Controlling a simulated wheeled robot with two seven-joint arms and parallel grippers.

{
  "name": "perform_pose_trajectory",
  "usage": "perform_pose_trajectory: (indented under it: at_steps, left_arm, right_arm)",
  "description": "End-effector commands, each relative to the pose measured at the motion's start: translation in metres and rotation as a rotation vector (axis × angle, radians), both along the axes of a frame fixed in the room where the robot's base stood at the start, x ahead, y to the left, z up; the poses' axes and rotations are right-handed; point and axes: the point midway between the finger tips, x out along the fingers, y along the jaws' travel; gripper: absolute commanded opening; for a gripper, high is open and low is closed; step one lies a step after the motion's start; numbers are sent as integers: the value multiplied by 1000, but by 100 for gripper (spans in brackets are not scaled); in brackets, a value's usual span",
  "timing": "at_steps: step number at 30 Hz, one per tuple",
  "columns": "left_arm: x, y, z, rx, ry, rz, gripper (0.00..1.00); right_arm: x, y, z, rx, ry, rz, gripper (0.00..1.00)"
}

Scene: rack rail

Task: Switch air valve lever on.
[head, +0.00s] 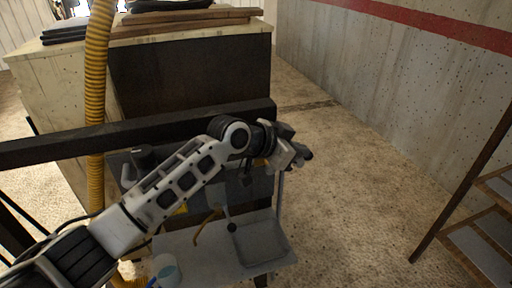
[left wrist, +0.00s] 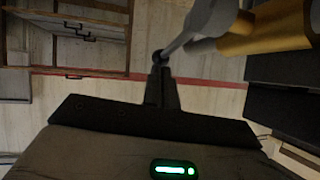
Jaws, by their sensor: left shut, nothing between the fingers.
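My left gripper (head: 303,154) reaches across the dark beam to the right end of the workbench unit. In the left wrist view its dark fingers (left wrist: 160,75) are shut with nothing between them. A pale grey rod with a dark ball end, which looks like the valve lever (left wrist: 188,32), comes down from the top right. Its ball end appears right at my fingertips; I cannot tell if they touch. A yellow body (left wrist: 265,28) is beside the rod. My right gripper is not in view.
A dark beam (head: 50,148) crosses in front of a wooden cabinet (head: 190,75). A yellow corrugated hose (head: 96,70) hangs at the left. The floor (head: 350,180) to the right is clear up to a wooden rack (head: 480,215).

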Motion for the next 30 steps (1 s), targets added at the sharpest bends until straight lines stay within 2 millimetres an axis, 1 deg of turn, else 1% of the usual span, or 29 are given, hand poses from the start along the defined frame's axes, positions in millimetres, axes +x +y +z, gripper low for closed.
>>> perform_pose_trajectory:
  at_steps: [3, 9, 18, 30]
  left_arm:
    - [0, -4, -6, -4, 0, 1, 0]
    - [1, -8, -12, -4, -1, -1, 0]
    - [1, -9, -17, -1, 1, 0, 0]
    - [0, -8, -20, 4, 6, 0, 0]
  right_arm:
    - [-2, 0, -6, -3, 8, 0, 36]
    - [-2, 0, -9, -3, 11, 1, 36]
    - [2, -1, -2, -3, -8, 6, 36]
    - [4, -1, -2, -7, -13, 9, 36]
